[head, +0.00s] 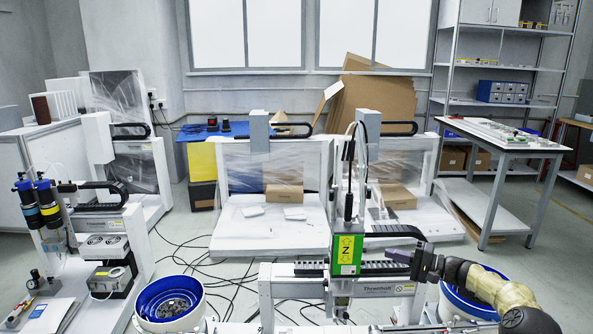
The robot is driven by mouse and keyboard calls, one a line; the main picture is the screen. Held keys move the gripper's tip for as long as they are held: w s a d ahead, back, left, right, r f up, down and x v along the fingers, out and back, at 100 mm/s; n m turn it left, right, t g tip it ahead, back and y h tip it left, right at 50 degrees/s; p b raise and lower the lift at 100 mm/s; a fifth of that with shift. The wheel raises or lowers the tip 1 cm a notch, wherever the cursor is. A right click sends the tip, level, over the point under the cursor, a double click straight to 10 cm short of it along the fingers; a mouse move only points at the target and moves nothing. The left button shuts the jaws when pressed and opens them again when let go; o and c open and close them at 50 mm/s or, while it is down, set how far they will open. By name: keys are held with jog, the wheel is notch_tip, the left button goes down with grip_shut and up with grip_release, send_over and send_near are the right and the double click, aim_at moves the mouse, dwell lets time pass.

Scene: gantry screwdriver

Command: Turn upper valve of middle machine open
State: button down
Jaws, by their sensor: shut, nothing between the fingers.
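The middle machine is most likely the gantry (300,272) in the front centre of the head view, with a green-fronted screwdriver unit (347,250) marked Z. I cannot make out its upper valve; it is too small, hidden or out of view. My gripper (390,255) is at the end of my arm, which comes in from the lower right. It is shut and empty, held just right of the green unit near the gantry beam. Whether it touches the beam I cannot tell.
A blue-lined round bowl feeder (168,303) stands front left; another (470,296) sits partly behind my arm. The left machine (100,250) carries two dark cylinders (38,205). Film-wrapped machines (265,170) stand behind. Cables (190,255) cross the floor. A table (505,145) stands right.

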jog(key=shift+f, duration=0.1)
jog(key=shift+w+d+f+b, duration=0.1)
jog(key=shift+d+f+b, duration=0.15)
jog(key=shift+f+b, duration=0.2)
jog(key=shift+w+d+f+b, duration=0.1)
jog(key=shift+d+f+b, duration=0.15)
jog(key=shift+f+b, duration=0.2)
jog(key=shift+s+a, duration=0.1)
jog(key=shift+a, duration=0.05)
jog(key=a, duration=0.6)
jog(key=shift+a, duration=0.4)
jog(key=shift+w+r, duration=0.15)
jog(key=shift+w, duration=0.15)
